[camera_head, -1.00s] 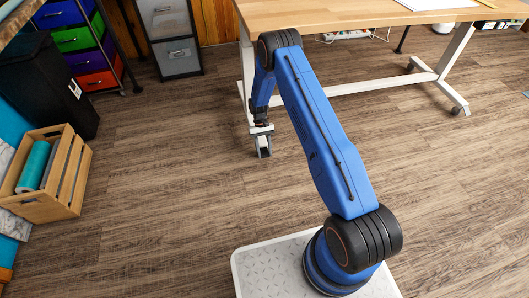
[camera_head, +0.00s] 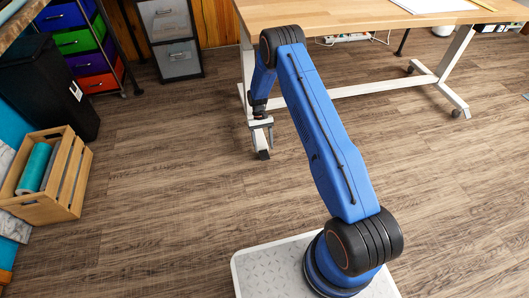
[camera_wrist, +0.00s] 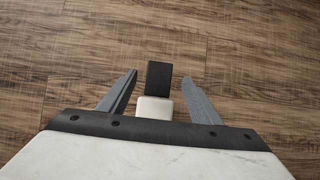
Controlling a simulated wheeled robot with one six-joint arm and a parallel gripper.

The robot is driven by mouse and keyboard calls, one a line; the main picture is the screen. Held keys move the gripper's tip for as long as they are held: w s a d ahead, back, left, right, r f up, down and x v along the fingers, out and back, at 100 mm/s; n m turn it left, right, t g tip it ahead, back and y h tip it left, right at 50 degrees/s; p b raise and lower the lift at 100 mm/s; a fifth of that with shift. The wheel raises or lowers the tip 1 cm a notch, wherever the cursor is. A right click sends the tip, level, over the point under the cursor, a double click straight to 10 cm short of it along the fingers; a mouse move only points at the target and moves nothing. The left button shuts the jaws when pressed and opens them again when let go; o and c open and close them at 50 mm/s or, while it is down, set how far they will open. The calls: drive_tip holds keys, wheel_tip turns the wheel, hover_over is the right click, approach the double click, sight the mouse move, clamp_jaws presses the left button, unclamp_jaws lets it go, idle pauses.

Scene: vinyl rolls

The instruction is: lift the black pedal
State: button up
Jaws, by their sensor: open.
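The black pedal (camera_wrist: 159,75) shows in the wrist view as a small dark block at the end of a white piece (camera_wrist: 154,107). In the head view it is the dark tip (camera_head: 263,155) at the near end of the table's white foot. My gripper (camera_wrist: 166,82) is open and empty. Its two grey fingers stand apart, one on each side of the pedal, with clear gaps. In the head view my gripper (camera_head: 262,134) is over the foot's end. I cannot tell its exact height above the pedal.
The wooden table (camera_head: 350,14) stands above and behind my gripper. Its white crossbar (camera_head: 375,85) runs off to the right. A wooden crate (camera_head: 62,190) with a teal roll is at the left, by a black bin (camera_head: 52,85). The floor between is clear.

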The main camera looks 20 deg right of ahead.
drive_tip(key=v, duration=0.6)
drive_tip(key=shift+w+r, duration=0.2)
drive_tip(key=shift+r, duration=0.15)
drive_tip(key=shift+s, duration=0.15)
